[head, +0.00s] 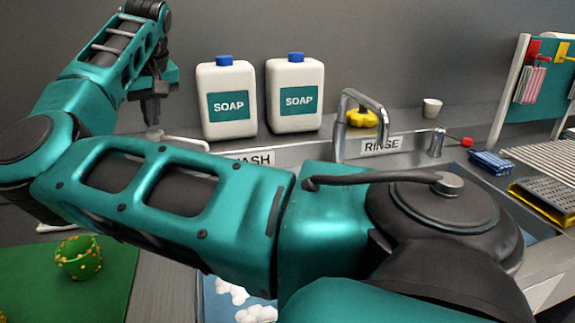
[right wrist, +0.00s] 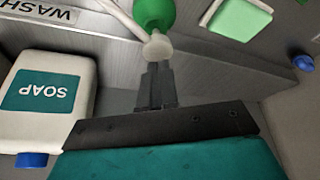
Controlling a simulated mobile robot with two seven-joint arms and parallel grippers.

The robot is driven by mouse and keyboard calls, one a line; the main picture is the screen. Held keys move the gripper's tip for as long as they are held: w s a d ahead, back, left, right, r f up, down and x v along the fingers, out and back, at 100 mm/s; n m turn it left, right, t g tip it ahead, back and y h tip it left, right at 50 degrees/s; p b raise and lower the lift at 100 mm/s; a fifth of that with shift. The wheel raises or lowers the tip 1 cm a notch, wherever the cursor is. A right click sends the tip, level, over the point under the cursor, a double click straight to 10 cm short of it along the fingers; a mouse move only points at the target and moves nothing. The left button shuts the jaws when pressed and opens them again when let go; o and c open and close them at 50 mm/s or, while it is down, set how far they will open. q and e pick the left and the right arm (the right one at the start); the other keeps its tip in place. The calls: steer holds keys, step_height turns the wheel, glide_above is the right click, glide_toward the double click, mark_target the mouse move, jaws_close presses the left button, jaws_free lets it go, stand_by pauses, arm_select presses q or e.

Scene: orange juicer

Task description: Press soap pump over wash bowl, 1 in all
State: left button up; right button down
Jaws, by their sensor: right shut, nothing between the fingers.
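The soap pump has a pale head and a long spout (head: 183,140); in the right wrist view the pump head (right wrist: 157,47) sits above a green part (right wrist: 153,12). My right gripper (head: 153,118) is shut and empty, pointing down just over the pump head. In the wrist view its fingertips (right wrist: 157,66) are at the pump head; I cannot tell whether they touch. The spout reaches towards the WASH side. The wash bowl is mostly hidden behind my right arm; white foam on blue (head: 232,291) shows below it. My left gripper is not in view.
Two white soap jugs (head: 226,125) (head: 296,120) stand at the back, right of the pump. A tap (head: 345,130) stands by the RINSE sign (head: 381,145). A green mat (head: 30,285) with a green patterned cup (head: 79,260) lies at left. A green sponge (right wrist: 240,15) shows in the wrist view.

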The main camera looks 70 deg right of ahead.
steer(key=shift+r, duration=0.1)
step_height(320, 180, up, 6)
steer(key=p, duration=0.5)
stand_by(0.7)
